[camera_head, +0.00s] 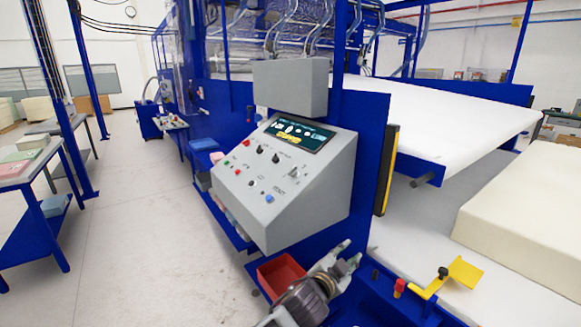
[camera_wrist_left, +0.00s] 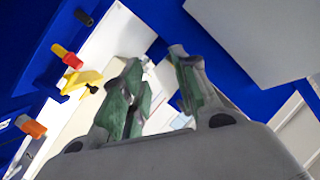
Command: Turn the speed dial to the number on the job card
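A grey sloped control panel (camera_head: 262,215) stands in the middle of the head view. It carries a dark lit screen (camera_head: 298,131), several black knobs (camera_head: 276,158) and coloured buttons. I cannot tell which knob is the speed dial, and the dial markings are too small to read. I cannot make out a job card. My left gripper (camera_head: 347,255) is low, in front of and below the panel's right end, touching none of the knobs. In the left wrist view its green-padded fingers (camera_wrist_left: 157,75) are apart with nothing between them. My right gripper is not in view.
A red bin (camera_head: 281,272) sits below the panel beside my left gripper. A yellow bracket (camera_head: 460,274) and red-tipped lever (camera_head: 399,287) stand to the right. A large cream foam block (camera_head: 525,215) lies at the right. The floor at the left is clear.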

